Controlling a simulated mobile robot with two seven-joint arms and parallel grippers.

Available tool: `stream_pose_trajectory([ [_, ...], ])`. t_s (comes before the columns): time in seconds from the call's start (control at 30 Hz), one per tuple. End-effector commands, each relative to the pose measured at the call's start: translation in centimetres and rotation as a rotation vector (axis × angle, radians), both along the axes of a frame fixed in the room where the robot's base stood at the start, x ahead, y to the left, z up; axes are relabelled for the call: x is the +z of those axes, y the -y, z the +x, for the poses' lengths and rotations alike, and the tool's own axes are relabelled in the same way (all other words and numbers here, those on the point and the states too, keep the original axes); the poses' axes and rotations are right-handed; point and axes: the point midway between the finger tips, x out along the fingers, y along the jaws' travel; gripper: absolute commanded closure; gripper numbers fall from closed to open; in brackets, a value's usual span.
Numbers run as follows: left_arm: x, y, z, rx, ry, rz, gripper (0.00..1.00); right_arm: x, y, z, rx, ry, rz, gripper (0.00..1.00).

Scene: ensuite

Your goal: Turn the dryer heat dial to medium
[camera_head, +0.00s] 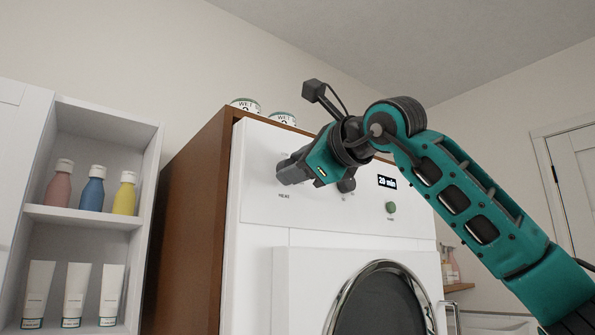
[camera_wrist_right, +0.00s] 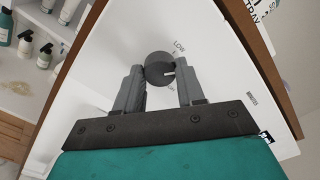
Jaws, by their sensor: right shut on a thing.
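The dryer (camera_head: 262,215) is white, with a control panel across its top. In the right wrist view, the round grey heat dial (camera_wrist_right: 158,64) sits between the fingers of my right gripper (camera_wrist_right: 160,74), which is shut on it. A white pointer mark on the dial points right in that view, below the word LOW (camera_wrist_right: 179,46). Other lettering beside the dial is too small or partly covered to read. In the head view my right gripper (camera_head: 290,168) is against the panel above the HEAT label and hides the dial. My left gripper is not in view.
A second dark knob (camera_head: 346,186), a display reading 20 min (camera_head: 388,182) and a green button (camera_head: 391,207) are right of my gripper. Two tins (camera_head: 282,118) stand on the brown cabinet (camera_head: 190,200). Shelves at left (camera_head: 90,217) hold bottles and tubes.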

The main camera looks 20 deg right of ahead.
Motion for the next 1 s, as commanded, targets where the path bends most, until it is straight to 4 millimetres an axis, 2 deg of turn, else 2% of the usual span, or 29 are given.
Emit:
stream_pose_trajectory([
  [0.2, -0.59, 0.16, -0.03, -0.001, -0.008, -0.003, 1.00, -0.24, -0.03, 0.04, -0.001, -0.066, 0.169, 0.92],
  [0.5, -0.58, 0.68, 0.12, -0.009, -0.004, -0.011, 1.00, -0.17, -0.07, 0.02, 0.000, -0.123, 0.329, 0.92],
  [1.0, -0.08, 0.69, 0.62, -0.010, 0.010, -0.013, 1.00, -0.12, -0.02, 0.04, -0.001, -0.149, 0.398, 0.92],
])
